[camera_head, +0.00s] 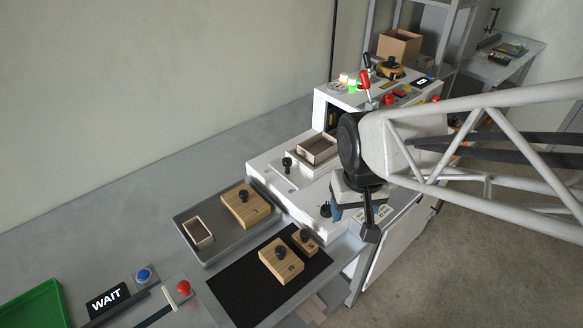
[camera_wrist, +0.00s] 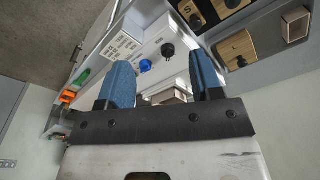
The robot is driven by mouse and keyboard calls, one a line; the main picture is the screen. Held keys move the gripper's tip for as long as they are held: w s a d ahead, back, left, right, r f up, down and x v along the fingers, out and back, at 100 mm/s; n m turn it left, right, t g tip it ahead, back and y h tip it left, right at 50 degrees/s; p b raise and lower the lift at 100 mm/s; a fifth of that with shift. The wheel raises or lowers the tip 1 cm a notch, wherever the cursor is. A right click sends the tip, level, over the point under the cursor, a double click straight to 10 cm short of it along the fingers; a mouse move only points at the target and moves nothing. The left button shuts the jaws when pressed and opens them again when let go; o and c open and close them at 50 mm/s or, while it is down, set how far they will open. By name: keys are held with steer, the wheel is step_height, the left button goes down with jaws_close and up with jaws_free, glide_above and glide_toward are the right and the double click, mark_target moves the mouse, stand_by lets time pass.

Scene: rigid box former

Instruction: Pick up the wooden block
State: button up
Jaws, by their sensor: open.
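Several wooden blocks with black knobs are in view. In the head view, a large block (camera_head: 282,266) and a small block (camera_head: 305,243) lie on the black mat (camera_head: 233,289). Another large block (camera_head: 244,207) lies in the grey tray (camera_head: 222,249). I cannot tell which one the task means. In the wrist view, a block (camera_wrist: 236,47) shows at the upper right. My gripper (camera_wrist: 163,70), with blue fingers, is open with nothing held between them. It is over the white machine, right of the blocks and apart from them. In the head view the arm partly hides it.
A small open box (camera_head: 199,233) sits in the tray, and another open box (camera_head: 317,149) sits on the white machine (camera_head: 268,163). A red lever (camera_head: 365,83) and lit lamps stand on the machine's top. A WAIT sign (camera_head: 107,300) and red button (camera_head: 183,287) are at the front left.

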steer(key=w+a+f+n, duration=0.2)
steer(key=a+f, duration=0.5)
steer(key=a, duration=0.2)
steer(key=n+g, duration=0.1)
glide_above(280, 248)
step_height(280, 248, down, 5)
steer(key=shift+s+f, duration=0.1)
steer(key=shift+f, duration=1.3)
steer(key=shift+f, duration=2.6)
steer(key=c, duration=1.1)
